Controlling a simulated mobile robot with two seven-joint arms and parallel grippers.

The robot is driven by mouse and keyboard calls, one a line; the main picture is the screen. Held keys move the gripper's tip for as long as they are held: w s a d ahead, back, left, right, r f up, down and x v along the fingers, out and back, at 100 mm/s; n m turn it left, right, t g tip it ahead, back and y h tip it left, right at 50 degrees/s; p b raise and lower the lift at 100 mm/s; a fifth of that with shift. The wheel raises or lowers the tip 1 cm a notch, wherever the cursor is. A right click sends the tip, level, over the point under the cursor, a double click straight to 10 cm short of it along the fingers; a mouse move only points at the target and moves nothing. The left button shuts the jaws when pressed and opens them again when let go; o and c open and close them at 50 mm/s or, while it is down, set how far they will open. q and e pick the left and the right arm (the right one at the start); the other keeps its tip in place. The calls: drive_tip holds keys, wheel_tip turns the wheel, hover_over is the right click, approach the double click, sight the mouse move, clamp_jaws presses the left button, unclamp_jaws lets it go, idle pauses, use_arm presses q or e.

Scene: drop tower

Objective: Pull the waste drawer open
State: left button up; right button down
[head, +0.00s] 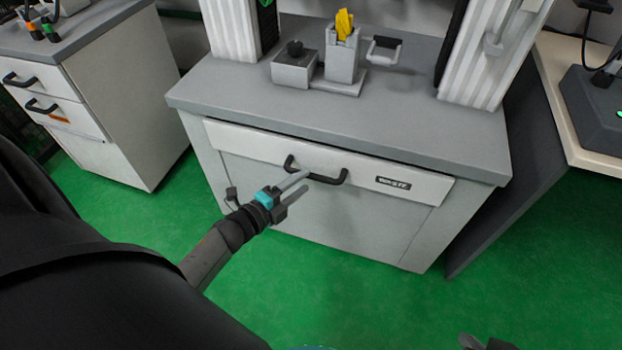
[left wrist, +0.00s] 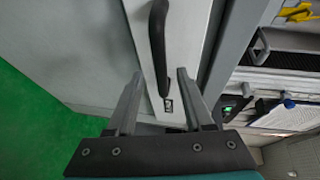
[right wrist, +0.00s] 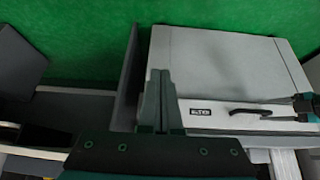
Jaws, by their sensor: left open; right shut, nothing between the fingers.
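The waste drawer (head: 235,139) is a white front under the grey worktop, with a dark "WASTE" label (head: 393,184) and a black bar handle (head: 325,178). It looks shut or nearly so; a thin dark gap runs along its top edge. My right gripper (right wrist: 160,72) is shut and empty, away from the drawer; only a bit shows at the bottom of the head view (head: 482,342).
On the worktop (head: 420,125) stand a grey block fixture (head: 294,72) and a holder with a yellow piece (head: 344,26). A white drawer cabinet (head: 125,100) is at left, a beige table (head: 565,100) at right. The green floor (head: 370,290) before the drawer is clear apart from my arm.

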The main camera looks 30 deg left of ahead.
sight(309, 178)
use_arm(q)
drive_tip(key=shift+b+x, duration=0.4)
drive_tip(key=shift+x, duration=1.6)
use_arm(e)
drive_tip(key=shift+w+a+f+t+y, duration=0.1)
drive_tip(key=shift+w+a+t+y, duration=0.25)
drive_tip(key=shift+w+a+t, duration=0.45)
drive_tip(key=shift+w+a+f+t+y, duration=0.1)
drive_tip(key=shift+w+a+t+y, duration=0.35)
drive_tip(key=shift+a, duration=0.45)
use_arm(q)
drive_tip(key=shift+r, duration=0.1)
use_arm(e)
drive_tip(key=shift+w, duration=0.1)
use_arm(q)
clamp_jaws()
